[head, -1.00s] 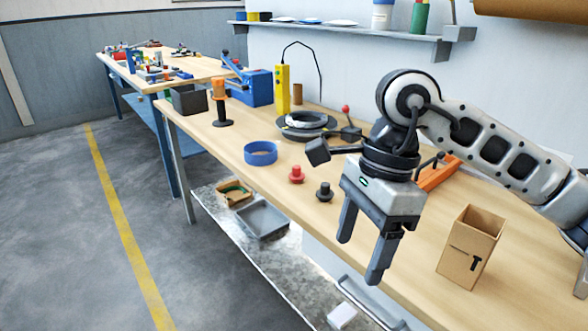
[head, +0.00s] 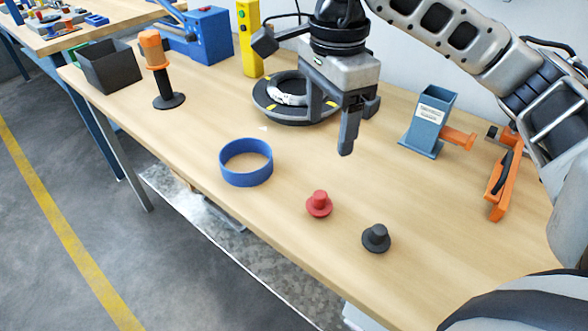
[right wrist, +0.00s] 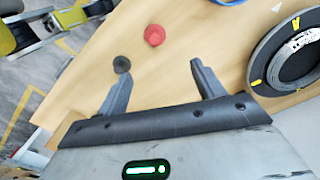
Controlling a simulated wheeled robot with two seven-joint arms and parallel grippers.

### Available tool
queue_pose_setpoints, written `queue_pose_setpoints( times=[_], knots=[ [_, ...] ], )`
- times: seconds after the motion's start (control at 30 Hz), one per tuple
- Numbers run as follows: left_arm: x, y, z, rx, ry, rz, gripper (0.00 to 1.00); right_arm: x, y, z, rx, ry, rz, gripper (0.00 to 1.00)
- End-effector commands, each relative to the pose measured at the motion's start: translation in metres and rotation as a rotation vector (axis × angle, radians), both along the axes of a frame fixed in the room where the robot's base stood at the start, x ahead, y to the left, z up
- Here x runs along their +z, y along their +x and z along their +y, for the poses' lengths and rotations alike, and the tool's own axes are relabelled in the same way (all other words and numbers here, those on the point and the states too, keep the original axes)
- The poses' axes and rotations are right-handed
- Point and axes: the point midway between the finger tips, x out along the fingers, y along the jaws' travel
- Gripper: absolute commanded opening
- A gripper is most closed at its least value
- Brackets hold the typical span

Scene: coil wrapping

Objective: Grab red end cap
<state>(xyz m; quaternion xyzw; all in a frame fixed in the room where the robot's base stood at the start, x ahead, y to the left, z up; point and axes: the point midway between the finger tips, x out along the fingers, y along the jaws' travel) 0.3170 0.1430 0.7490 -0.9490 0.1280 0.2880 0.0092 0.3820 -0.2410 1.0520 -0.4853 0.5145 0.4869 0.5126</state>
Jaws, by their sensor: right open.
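The red end cap (head: 319,204) stands upright on the wooden workbench, knob up, between a blue ring and a black end cap (head: 376,239). In the right wrist view the red end cap (right wrist: 154,36) lies beyond the fingertips, between their lines, and the black end cap (right wrist: 122,65) is by the left finger's tip. My right gripper (head: 330,132) is open and empty, above the bench and behind the red cap, fingers pointing down. It also shows in the right wrist view (right wrist: 160,72). My left gripper is not in view.
The blue ring (head: 246,162) lies left of the red cap. A round black turntable (head: 285,105) is behind the gripper. A blue dispenser (head: 430,125) and an orange tool (head: 503,180) stand to the right. The bench's front edge is close to both caps.

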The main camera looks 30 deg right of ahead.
Motion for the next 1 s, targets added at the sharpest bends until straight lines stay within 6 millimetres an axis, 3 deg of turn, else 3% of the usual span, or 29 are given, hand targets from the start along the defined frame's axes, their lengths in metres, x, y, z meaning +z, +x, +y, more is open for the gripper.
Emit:
queue_pose_setpoints(
  times=[0.2,0.43,0.77,1.0],
  knots=[
    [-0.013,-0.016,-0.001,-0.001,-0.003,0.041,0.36,-0.038,-0.002,0.000,-0.001,-0.003,0.007,0.68],
    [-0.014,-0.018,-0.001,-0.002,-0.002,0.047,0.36,-0.084,-0.002,0.000,0.000,-0.002,0.005,0.68],
    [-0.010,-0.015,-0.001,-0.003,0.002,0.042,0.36,-0.112,-0.002,0.003,0.001,0.000,0.004,0.68],
    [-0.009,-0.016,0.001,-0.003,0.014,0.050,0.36,-0.147,-0.004,0.010,0.000,-0.001,0.005,0.68]
  ],
)
